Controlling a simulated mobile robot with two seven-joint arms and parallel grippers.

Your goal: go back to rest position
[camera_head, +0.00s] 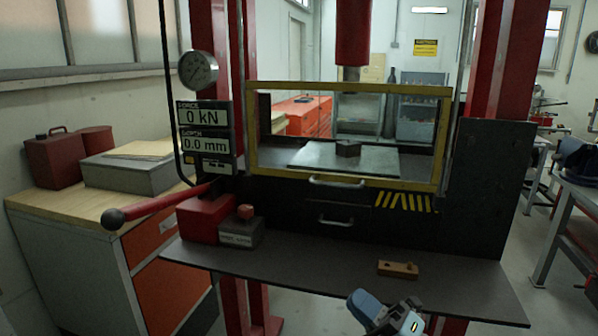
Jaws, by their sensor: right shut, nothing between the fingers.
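My right gripper (396,314) shows at the bottom edge, right of the middle, with blue and white parts of my arm around it. It is shut and empty, in front of the dark shelf of the press. A small brown wooden block with holes (398,269) lies on the shelf (320,262), just above the gripper in the picture and apart from it. My left gripper is not in view.
A red press holds a yellow-framed guard (348,182) with a handle; a dark part (348,148) sits on the plate behind it. A red lever (160,206) and button box (242,228) are at left. A cabinet (166,290) stands left, a workbench right.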

